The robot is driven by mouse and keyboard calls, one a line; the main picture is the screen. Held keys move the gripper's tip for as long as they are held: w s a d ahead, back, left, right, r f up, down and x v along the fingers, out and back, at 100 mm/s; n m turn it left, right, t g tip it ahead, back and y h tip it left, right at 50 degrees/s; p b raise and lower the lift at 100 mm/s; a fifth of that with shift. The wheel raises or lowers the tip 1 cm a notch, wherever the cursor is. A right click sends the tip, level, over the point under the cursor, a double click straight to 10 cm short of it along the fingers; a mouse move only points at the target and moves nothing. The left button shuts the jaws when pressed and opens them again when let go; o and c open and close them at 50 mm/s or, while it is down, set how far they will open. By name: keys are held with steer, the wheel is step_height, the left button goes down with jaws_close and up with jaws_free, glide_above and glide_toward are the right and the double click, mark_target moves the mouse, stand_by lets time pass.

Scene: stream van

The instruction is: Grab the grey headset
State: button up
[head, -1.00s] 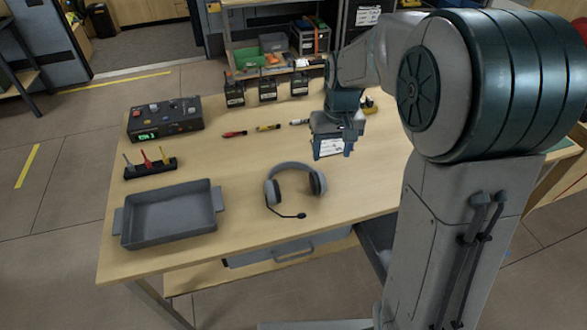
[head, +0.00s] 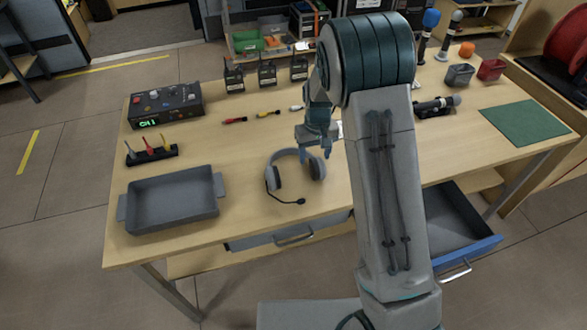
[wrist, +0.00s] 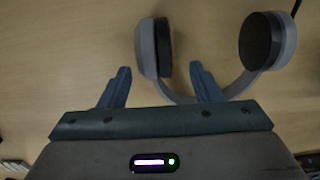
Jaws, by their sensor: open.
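The grey headset (head: 290,169) lies on the wooden table, with its dark ear pads and a thin microphone boom reaching toward the front edge. My gripper (head: 315,156) is open and empty, just above the headset's back right side. In the wrist view the headset (wrist: 226,92) lies beyond and to the right of my fingers (wrist: 160,80). One ear cup shows between and ahead of the fingertips, and the right finger overlaps the headband. I cannot tell how high the fingers are above the headset.
A grey tray (head: 170,226) stands left of the headset, with a small tool rack (head: 152,156) and control box (head: 165,105) behind. Markers (head: 268,114) lie farther back. A green mat (head: 525,123) is at right, and an open drawer (head: 455,236) sticks out below.

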steer(key=shift+w+d+f+p, duration=0.15)
steer(key=shift+f+p, duration=0.5)
steer(key=shift+f, duration=2)
steer(key=c, duration=1.2)
